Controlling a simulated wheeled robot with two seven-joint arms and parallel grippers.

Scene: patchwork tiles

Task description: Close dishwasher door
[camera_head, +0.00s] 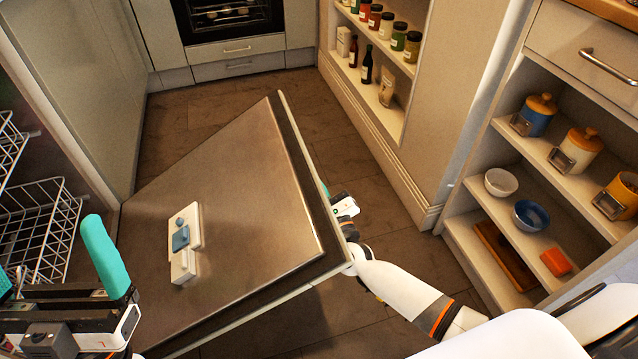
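The dishwasher door (235,200) is open and partly raised, with its brown-grey inner panel toward me and a small white and blue dispenser (183,245) on it. My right gripper (340,203) is at the door's right edge, on its outer side. The door hides most of its fingers, so I cannot tell whether it is open or touching. My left gripper (50,262) is low at the left, beside the rack; its teal fingers stand wide apart with nothing seen between them.
Wire racks (40,215) show inside the dishwasher at the left. Shelves with jars (398,38) stand behind, and an open cabinet with canisters and bowls (531,215) is at the right. Brown tiled floor (345,165) is clear between the door and the cabinets.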

